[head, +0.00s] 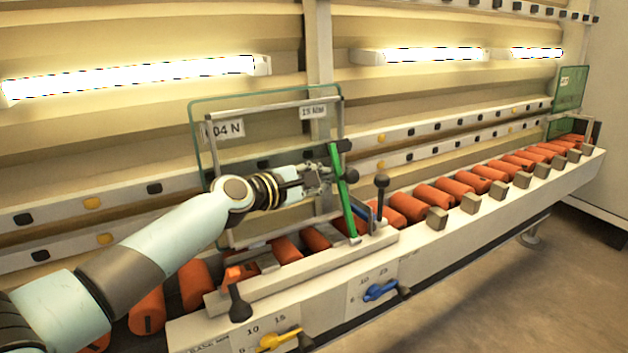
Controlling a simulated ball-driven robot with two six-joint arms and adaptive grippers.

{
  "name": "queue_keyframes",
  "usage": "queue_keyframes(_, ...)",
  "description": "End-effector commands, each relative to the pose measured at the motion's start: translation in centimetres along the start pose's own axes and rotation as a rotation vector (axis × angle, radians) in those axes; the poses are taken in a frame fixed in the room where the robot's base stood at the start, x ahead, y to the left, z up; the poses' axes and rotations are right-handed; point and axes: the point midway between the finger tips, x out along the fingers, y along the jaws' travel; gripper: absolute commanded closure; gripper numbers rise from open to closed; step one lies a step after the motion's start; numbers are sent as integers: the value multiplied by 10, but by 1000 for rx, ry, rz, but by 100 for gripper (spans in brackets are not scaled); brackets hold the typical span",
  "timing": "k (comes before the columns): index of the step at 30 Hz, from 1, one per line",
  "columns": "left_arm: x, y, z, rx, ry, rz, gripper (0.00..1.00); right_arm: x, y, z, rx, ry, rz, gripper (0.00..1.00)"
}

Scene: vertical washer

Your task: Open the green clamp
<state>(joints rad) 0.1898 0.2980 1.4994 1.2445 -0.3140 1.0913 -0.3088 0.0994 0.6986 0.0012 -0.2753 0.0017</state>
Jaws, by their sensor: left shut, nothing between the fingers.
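The green clamp (342,190) is a long, thin green bar. It stands nearly upright, leaning a little, in front of the right edge of a framed glass panel (268,140). Its lower end meets the white rail near a dark knobbed lever. My left gripper (326,177) is shut and empty. Its fingertips are at the clamp's upper half, close to a dark knob on it; I cannot tell whether they touch. My right gripper is not in view.
Orange rollers (437,195) run along the conveyor. A black knobbed lever (382,182) stands right of the clamp. A blue handle (380,290) and a yellow handle (279,340) sit on the front face. A second glass panel (568,90) stands far right.

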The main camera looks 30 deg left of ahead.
Motion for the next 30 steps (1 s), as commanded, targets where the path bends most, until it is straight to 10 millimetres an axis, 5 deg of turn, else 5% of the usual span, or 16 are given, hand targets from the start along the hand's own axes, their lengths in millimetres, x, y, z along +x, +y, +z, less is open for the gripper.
queue_keyframes(8, -2, 0, 3, 20, 0, 7, 100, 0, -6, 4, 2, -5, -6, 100)
queue_keyframes(18, -20, 4, 56, 130, -1, 49, 100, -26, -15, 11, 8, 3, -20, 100)
queue_keyframes(30, -20, -2, 56, 130, 1, 45, 100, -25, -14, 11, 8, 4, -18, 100)
